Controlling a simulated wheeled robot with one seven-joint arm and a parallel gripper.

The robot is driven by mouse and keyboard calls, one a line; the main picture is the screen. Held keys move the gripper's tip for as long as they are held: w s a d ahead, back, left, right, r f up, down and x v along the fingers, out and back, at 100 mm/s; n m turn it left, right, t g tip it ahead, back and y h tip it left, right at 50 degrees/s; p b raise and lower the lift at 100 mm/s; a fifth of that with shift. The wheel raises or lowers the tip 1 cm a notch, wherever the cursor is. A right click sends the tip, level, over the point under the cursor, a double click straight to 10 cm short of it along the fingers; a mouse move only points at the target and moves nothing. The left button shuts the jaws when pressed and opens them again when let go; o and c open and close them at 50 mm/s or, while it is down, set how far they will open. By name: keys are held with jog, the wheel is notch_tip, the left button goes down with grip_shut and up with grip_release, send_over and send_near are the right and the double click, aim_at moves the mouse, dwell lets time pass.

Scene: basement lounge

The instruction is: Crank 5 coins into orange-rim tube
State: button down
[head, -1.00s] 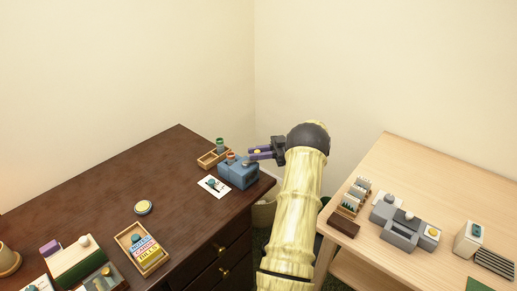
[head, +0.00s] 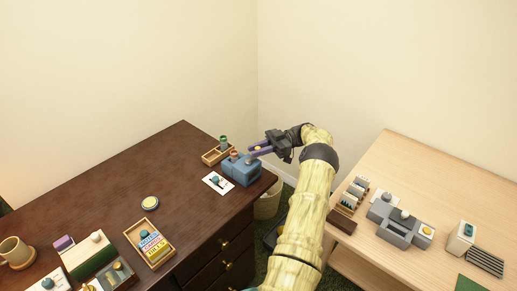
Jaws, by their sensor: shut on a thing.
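The blue crank box (head: 241,172) stands near the right corner of the dark desk. A tube with an orange rim (head: 233,155) stands at the box's upper left. A grey crank part (head: 251,161) shows on top of the box. No coins can be made out inside the tube.
A wooden tray (head: 211,159) with a green-rim tube (head: 223,141) stands behind the box. A white card (head: 217,184) lies in front. A round yellow-topped tin (head: 149,203) and a box of colored labels (head: 151,244) stand left. A light table (head: 392,164) stands right.

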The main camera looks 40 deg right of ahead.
aim_at(257, 147)
jog(key=shift+a, duration=0.1)
jog(key=c, duration=1.3)
grip_release()
jog(key=shift+c, duration=0.2)
notch_tip(257, 147, up, 10)
jog(key=shift+p, duration=0.5)
